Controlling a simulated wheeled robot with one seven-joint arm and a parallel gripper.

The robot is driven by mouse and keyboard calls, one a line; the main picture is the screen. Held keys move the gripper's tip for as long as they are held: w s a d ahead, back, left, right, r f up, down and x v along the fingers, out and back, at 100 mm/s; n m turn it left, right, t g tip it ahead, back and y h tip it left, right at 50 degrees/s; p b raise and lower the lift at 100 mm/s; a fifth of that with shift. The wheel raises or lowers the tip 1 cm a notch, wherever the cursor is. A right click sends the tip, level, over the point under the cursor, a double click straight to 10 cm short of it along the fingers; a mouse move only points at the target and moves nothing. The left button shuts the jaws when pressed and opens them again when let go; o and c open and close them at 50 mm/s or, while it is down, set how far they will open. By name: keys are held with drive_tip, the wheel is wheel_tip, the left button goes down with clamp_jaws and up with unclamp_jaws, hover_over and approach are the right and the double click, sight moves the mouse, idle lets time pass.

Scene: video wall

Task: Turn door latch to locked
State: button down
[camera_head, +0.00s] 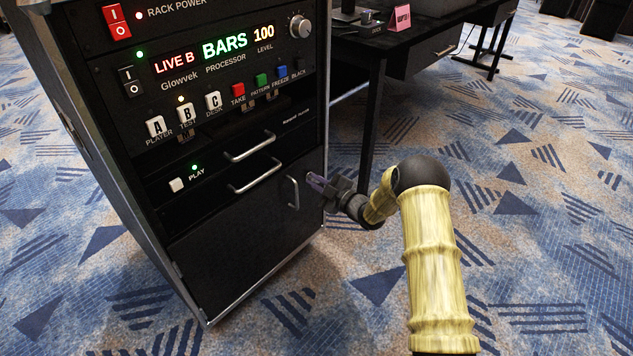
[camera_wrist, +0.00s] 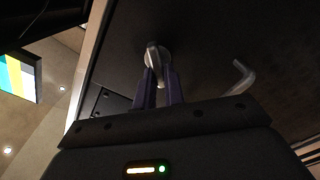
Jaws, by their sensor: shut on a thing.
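The door latch (camera_wrist: 153,55) is a small light metal knob on a round plate, set in the dark cabinet door (camera_wrist: 215,45) in the wrist view. My gripper (camera_wrist: 158,82) has two purple fingers, shut on the latch from either side. In the head view my gripper (camera_head: 318,184) is at the right edge of the lower cabinet door (camera_head: 240,230), beside its upright handle. The latch is mostly hidden behind the fingers there, so its exact angle is unclear.
The metal door handle (camera_head: 293,192) is close left of my gripper. Two drawer handles (camera_head: 252,176) stick out above. A dark desk (camera_head: 368,120) stands behind the rack at right. Carpet (camera_head: 540,230) to the right is clear.

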drive_tip(key=n, duration=0.3)
drive_tip(key=n+b, duration=0.1)
drive_tip(key=n, duration=0.2)
drive_tip(key=f+n+b, duration=0.1)
drive_tip(key=n, duration=0.1)
drive_tip(key=shift+s+a+n, duration=0.15)
drive_tip(key=shift+s+n, duration=0.05)
drive_tip(key=shift+n, duration=0.2)
drive_tip(key=c, duration=1.5)
unclamp_jaws()
drive_tip(key=p+v, duration=0.6)
drive_tip(key=v, duration=1.1)
drive_tip(key=shift+s, duration=0.15)
